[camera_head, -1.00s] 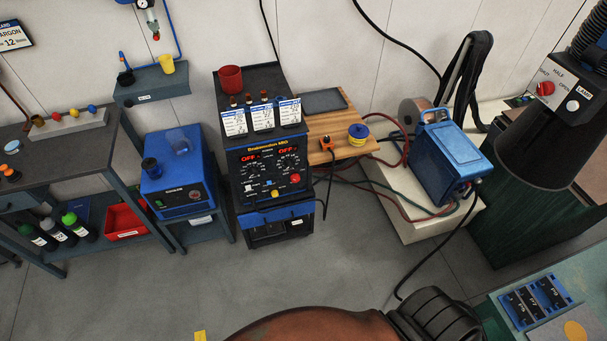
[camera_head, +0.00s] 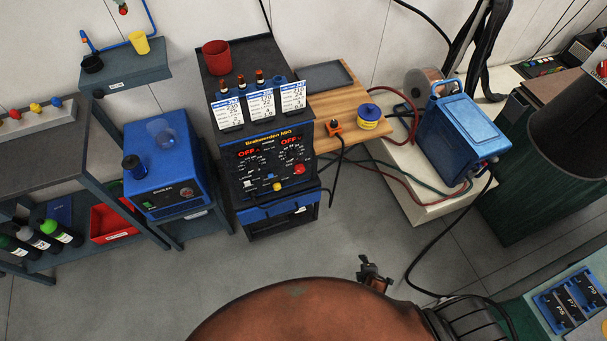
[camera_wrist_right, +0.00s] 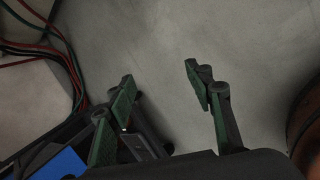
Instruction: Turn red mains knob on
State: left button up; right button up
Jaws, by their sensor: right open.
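The black welding machine (camera_head: 262,125) stands left of the picture's middle in the head view, its front panel facing me. The red knob (camera_head: 299,169) sits at the panel's right, under two red displays (camera_head: 291,142) that read OFF. My right gripper (camera_head: 368,264) shows small and dark beyond the orange-brown dome, to the right of and nearer than the machine, apart from the knob. In the right wrist view my right gripper (camera_wrist_right: 160,80) is open and empty, with bare floor between its green-padded fingers. The knob is not visible there. My left gripper is not in view.
A yellow button (camera_head: 278,186) sits below left of the knob. A plug on a black cable (camera_head: 335,127) lies on the wooden side board (camera_head: 352,95). The large orange-brown dome (camera_head: 300,315) fills the lower middle. Grey floor in front of the machine is clear.

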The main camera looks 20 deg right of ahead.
jog(key=w+a+r+n+t+b, duration=0.2)
jog(key=w+r+n, duration=0.25)
jog(key=w, duration=0.35)
jog(key=w+a+r+n+t+b, duration=0.1)
jog(key=w+a+r+n+t, duration=0.2)
jog(key=w+r, duration=0.45)
jog(key=n+t+y+b, duration=0.35)
jog(key=n+t, duration=0.35)
jog(key=n, duration=0.7)
send_near(301, 172)
jog(key=w, duration=0.1)
jog(key=shift+h, duration=0.35)
jog(key=w, duration=0.2)
jog(key=w+b, duration=0.1)
jog(key=w, duration=0.3)
jog(key=shift+w+a+b, duration=0.1)
jog(key=shift+a+b, duration=0.3)
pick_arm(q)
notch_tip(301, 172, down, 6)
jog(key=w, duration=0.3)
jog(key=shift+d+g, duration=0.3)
pick_arm(e)
jog(key=shift+w, duration=0.75)
jog(key=shift+c, duration=0.3)
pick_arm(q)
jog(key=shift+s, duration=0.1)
pick_arm(e)
jog(key=c, duration=1.1)
